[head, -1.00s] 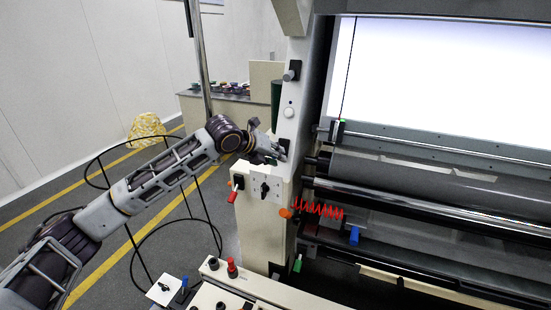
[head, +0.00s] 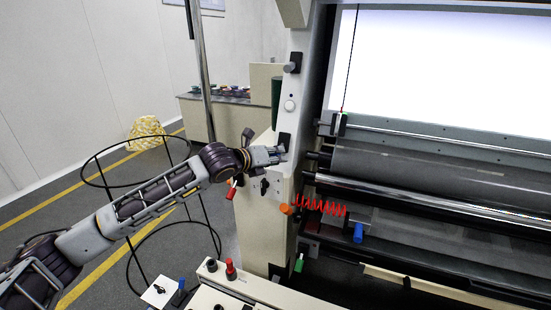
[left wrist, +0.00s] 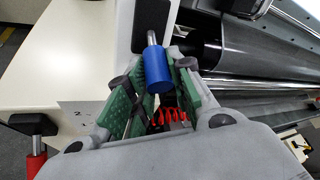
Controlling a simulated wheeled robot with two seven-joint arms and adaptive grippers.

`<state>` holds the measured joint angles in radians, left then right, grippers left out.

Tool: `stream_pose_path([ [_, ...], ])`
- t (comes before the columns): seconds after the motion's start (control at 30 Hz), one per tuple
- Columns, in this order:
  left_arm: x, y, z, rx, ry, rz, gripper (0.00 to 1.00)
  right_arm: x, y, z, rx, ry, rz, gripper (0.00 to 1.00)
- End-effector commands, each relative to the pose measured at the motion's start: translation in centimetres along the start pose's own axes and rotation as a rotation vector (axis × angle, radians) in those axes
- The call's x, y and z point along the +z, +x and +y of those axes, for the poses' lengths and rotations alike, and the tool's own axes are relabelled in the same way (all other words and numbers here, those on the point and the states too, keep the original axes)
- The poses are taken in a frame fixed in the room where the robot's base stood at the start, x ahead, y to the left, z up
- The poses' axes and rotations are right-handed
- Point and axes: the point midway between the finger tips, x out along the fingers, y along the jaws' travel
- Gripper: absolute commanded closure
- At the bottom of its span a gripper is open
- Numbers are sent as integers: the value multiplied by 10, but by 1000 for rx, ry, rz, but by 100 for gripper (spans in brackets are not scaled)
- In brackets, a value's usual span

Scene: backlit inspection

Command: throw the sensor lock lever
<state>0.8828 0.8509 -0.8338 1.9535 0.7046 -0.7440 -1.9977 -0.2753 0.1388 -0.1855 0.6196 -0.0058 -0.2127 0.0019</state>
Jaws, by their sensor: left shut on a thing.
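The lever in my left gripper has a blue cylindrical handle (left wrist: 157,69) on a short metal rod, in front of a black plate (left wrist: 151,22). No label naming it as the sensor lock lever is readable. My left gripper (head: 281,154) is at the machine's pale upright, just below the black plate (head: 283,141). In the left wrist view its green-padded fingers (left wrist: 160,92) are on both sides of the blue handle, shut on it. The handle is hidden behind the fingers in the head view. My right gripper is not in view.
A red-handled switch (head: 231,189) and a black knob (head: 264,186) sit below the gripper. An orange knob (head: 287,209) and red coil (head: 322,207) are to the lower right, near the rollers (head: 400,170). A wire stand (head: 133,200) is behind my arm.

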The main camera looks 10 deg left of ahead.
Motion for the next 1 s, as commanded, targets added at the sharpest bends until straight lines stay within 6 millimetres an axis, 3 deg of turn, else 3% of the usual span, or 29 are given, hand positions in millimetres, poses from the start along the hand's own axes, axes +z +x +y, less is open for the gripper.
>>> stream_pose_path([
  [0.3, 1, 0, 1, 1, 2, -2, 100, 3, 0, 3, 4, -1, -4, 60],
  [0.33, 1, 0, 1, 1, 2, -2, 74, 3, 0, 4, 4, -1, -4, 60],
  [0.47, 0, 0, 0, 1, 1, -1, 57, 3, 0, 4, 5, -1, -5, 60],
  [1.0, 0, -4, 0, 1, 1, 0, 56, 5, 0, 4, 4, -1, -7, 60],
])
